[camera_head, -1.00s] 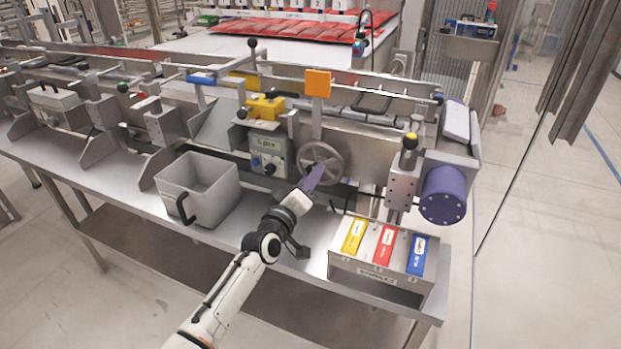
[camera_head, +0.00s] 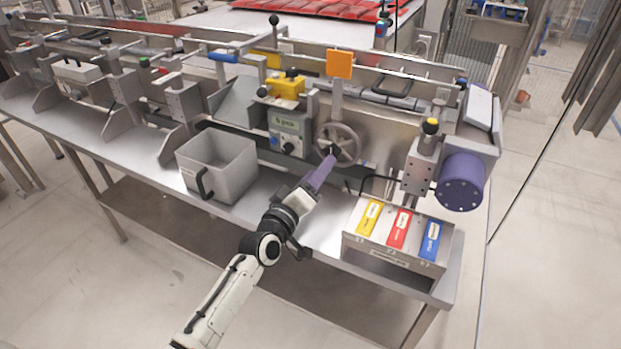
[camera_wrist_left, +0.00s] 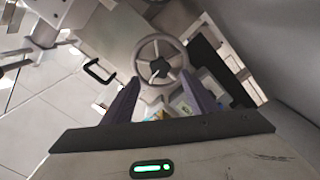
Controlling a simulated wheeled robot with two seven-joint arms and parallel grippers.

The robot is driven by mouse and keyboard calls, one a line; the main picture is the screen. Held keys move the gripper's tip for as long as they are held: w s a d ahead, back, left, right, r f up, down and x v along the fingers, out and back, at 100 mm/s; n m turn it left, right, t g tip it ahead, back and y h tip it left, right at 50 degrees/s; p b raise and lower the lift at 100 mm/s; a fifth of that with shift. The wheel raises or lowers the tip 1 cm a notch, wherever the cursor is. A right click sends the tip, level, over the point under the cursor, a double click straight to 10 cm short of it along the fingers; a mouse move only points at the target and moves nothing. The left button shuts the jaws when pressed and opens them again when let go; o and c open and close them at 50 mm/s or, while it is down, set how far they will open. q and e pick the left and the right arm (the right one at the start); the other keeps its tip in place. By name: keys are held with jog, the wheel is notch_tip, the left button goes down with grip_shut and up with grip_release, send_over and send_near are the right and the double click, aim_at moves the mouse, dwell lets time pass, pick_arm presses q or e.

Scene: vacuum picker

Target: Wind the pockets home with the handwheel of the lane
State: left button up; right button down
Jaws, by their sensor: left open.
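The grey handwheel (camera_head: 338,145) is on the front of the lane, below an orange square plate (camera_head: 340,64). It also shows in the left wrist view (camera_wrist_left: 160,39), ahead of the fingers. My left gripper (camera_head: 331,156) has purple fingers and reaches up to the front of the wheel. In the left wrist view its two fingers (camera_wrist_left: 164,98) stand apart with nothing clearly between them. In the head view the fingertips overlap the lower part of the wheel; I cannot tell whether they touch it. My right gripper is not in view.
A grey bin (camera_head: 218,165) with a black handle stands left of the wheel. A control box (camera_head: 289,134) with a display is beside the wheel. A box with yellow, red and blue tags (camera_head: 397,235) and a purple cylinder (camera_head: 460,182) are at the right.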

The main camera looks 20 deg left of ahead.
pick_arm(q)
jog(key=s, duration=0.4)
jog(key=shift+a, duration=0.2)
jog(key=s+d+f+m+g, duration=0.1)
jog(key=s, duration=0.1)
jog(key=s+d+f+m+g+h, duration=0.1)
jog(key=s+f, duration=0.1)
jog(key=s+d+f+m+g, duration=0.1)
jog(key=s+f+m, duration=0.1)
jog(key=shift+s+d+g+h, duration=0.1)
jog(key=shift+s+g+h, duration=0.2)
jog(key=shift+s+h, duration=0.1)
jog(key=s+a+f+m+g+y, duration=0.15)
jog(key=s+g, duration=0.25)
jog(key=s, duration=0.6)
jog(key=s+a+f+m+g+y, duration=0.1)
jog(key=s+a+f+m+g, duration=0.15)
jog(key=s, duration=0.75)
jog(key=s+a+f+m+g+y, duration=0.1)
jog(key=s+f+m+g, duration=0.2)
jog(key=s, duration=0.7)
jog(key=w+d+f+t+h, duration=0.2)
jog(key=d+f, duration=0.4)
jog(key=f, duration=0.4)
jog(key=w+t, duration=0.1)
jog(key=w, duration=0.1)
jog(key=shift+w+d+t, duration=0.3)
jog(key=shift+w+t, duration=0.05)
